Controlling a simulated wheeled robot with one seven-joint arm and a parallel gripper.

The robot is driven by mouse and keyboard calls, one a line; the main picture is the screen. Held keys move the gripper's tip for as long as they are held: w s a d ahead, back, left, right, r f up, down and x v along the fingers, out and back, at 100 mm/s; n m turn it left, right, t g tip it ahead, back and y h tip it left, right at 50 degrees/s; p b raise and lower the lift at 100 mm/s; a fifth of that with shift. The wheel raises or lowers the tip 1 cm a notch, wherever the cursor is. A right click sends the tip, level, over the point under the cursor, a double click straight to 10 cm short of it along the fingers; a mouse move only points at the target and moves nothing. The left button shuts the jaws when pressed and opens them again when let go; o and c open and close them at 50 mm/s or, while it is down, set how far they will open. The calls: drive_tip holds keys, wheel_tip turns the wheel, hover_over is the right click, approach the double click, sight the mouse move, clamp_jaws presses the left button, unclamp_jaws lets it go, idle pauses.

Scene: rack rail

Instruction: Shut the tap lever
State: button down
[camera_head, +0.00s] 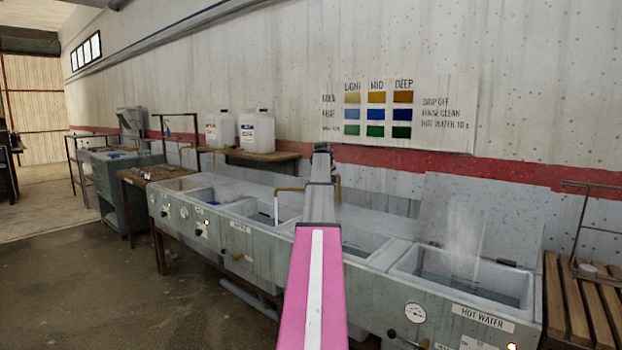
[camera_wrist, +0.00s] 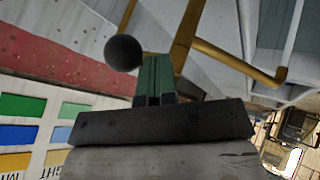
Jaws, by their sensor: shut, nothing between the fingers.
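In the wrist view a round black knob (camera_wrist: 124,52), which looks like the end of the tap lever, is just left of my fingertips. A brass pipe (camera_wrist: 187,45) rises behind the fingers, with a bent brass spout (camera_wrist: 245,67) running right from it. My gripper (camera_wrist: 156,62) is shut and empty, close beside the knob; I cannot tell whether they touch. The lever's shaft is hidden. In the head view my gripper (camera_head: 321,148) is over the back of the sink row, and a brass spout (camera_head: 289,190) shows left of my arm. The lever cannot be made out there.
A row of grey basins (camera_head: 385,262) runs along the wall, with steam over the right one. White jugs (camera_head: 257,132) stand on a shelf (camera_head: 270,155) behind it. A color chart (camera_head: 400,112) is on the wall. A slatted wooden bench (camera_head: 580,300) is at the right. Open floor lies left.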

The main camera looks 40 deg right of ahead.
drive_tip(key=shift+d, duration=0.75)
drive_tip(key=shift+s+d, duration=0.1)
drive_tip(key=shift+d, duration=0.1)
